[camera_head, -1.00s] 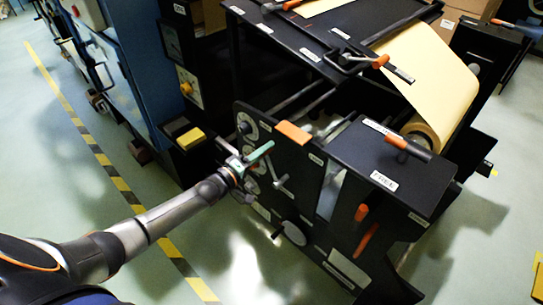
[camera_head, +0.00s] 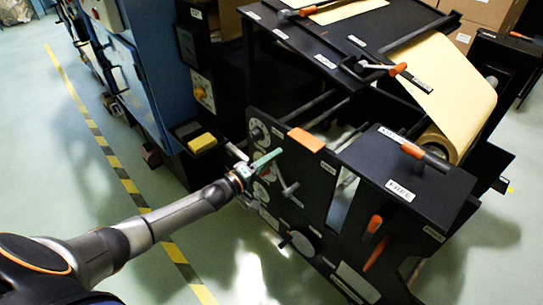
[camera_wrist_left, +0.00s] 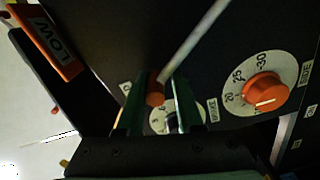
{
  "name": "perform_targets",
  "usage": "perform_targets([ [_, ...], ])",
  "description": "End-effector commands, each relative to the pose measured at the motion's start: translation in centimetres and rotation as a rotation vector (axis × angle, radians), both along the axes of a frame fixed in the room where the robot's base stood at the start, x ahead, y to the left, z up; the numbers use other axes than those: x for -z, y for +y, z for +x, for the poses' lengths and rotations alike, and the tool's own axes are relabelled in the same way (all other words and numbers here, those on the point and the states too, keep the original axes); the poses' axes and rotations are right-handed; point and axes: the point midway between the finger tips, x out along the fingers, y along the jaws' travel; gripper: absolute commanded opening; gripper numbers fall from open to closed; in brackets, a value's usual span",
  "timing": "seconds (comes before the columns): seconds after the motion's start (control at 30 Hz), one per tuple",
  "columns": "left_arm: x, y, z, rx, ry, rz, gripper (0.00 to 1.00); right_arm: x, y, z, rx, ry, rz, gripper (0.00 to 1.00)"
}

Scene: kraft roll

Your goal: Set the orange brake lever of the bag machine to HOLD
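The bag machine (camera_head: 345,200) is a black frame. An orange-gripped lever (camera_head: 412,150) lies on its right top plate, near a label FREE (camera_head: 400,190); no HOLD label is readable. My left gripper (camera_head: 258,163) is at the side panel with dials, well left of that lever. In the left wrist view, its green fingers (camera_wrist_left: 158,110) are apart, with an orange knob end (camera_wrist_left: 155,93) showing between them and a metal rod running up right. I cannot tell whether they touch it. My right gripper is not in view.
A dial with an orange knob (camera_wrist_left: 263,92) is right of the fingers. An orange block (camera_head: 305,139) sits on the panel's top edge. More orange handles (camera_head: 375,224) are lower right. A paper roll (camera_head: 450,90) is behind. Open floor lies left.

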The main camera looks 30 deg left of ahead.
Motion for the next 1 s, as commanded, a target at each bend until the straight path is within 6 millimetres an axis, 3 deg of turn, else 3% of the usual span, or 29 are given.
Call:
perform_targets([
  [0.03, 0.4, -0.1, -0.2, 0.002, 0.007, 0.003, 0.36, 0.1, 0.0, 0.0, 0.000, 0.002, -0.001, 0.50],
  [0.2, 0.1, 0.0, -0.1, 0.000, 0.003, 0.002, 0.55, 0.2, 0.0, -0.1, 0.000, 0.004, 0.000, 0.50],
  [0.57, -0.2, 0.4, -0.5, -0.002, -0.002, 0.000, 0.56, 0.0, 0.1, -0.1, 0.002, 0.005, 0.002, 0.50],
  [0.73, -0.3, 1.2, -2.7, -0.001, 0.001, 0.002, 0.56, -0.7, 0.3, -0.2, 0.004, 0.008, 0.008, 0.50],
  [1.0, -0.2, 3.0, -7.9, 0.000, 0.002, 0.003, 0.56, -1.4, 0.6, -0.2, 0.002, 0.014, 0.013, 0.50],
])
